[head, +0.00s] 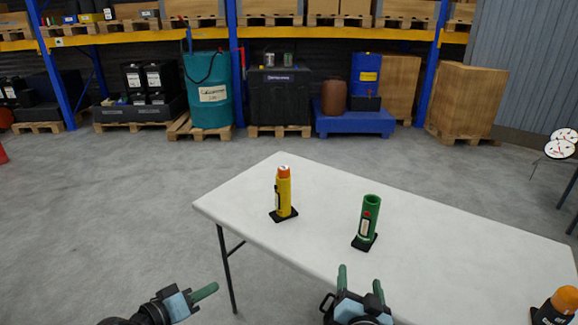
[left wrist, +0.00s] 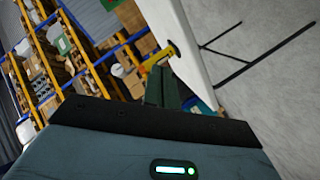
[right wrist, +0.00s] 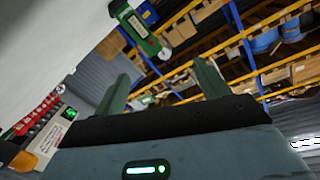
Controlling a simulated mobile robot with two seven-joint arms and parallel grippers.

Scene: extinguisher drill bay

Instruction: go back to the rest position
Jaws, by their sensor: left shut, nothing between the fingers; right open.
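My left gripper (head: 204,292) is off the table's left side, low in the head view. Its green fingers are shut together and empty; they also show in the left wrist view (left wrist: 163,86). My right gripper (head: 361,282) is at the table's near edge, fingers apart and empty; its two fingers also show in the right wrist view (right wrist: 160,82). A yellow cylinder with an orange top (head: 284,192) stands upright on a black base on the white table (head: 320,190). A green cylinder (head: 369,218) stands on a black base nearer my right gripper, apart from it.
A black cylinder with an orange top (head: 562,303) stands at the table's right end. Round white gauges (head: 560,146) are at the far right. Pallet racks with a teal drum (head: 208,90) and boxes line the back wall.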

